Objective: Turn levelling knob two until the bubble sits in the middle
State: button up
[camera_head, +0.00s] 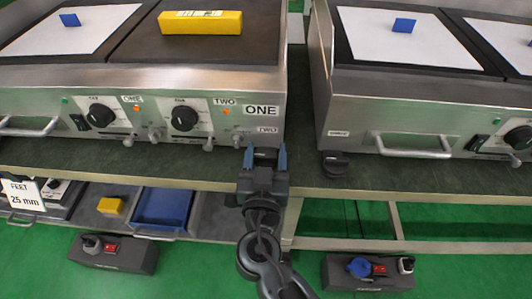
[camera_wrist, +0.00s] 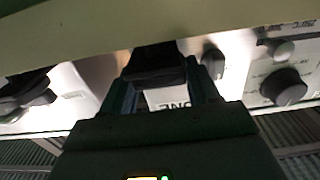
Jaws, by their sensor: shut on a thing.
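My gripper (camera_head: 265,157) is at the front right corner of the left griddle (camera_head: 150,75), just under a small label reading TWO (camera_head: 267,130). Its blue fingers point up. In the wrist view, my gripper (camera_wrist: 163,95) is shut on a black levelling knob (camera_wrist: 155,66), with a finger on each side of it. The knob is mostly hidden in the head view. A yellow spirit level (camera_head: 200,23) lies on the dark plate at the back right of that griddle. Its bubble is too small to make out.
A second griddle (camera_head: 425,110) stands to the right across a narrow gap, with a black foot (camera_head: 335,163) at its corner. Dial knobs (camera_head: 184,117) line the left front. A lower shelf holds a blue tray (camera_head: 162,207) and a yellow block (camera_head: 110,206).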

jog(key=c, duration=0.3)
jog(key=shift+d+f+n+y+b, duration=0.15)
jog(key=shift+n+y+b, duration=0.45)
jog(key=shift+y, duration=0.3)
jog(key=n+y, duration=0.1)
jog(key=y+p, duration=0.1)
jog(key=n+y, duration=0.1)
jog(key=y, duration=0.1)
jog(key=shift+r+n+g, duration=0.25)
jog(key=shift+n+g, duration=0.05)
jog(key=shift+g, duration=0.1)
jog(key=shift+c, duration=0.2)
jog(key=shift+n+y+p, duration=0.4)
jog(key=shift+y, duration=0.2)
jog(key=shift+a+f, duration=0.1)
jog(key=shift+a, duration=0.1)
jog(key=o, duration=1)
jog(key=shift+d, duration=0.15)
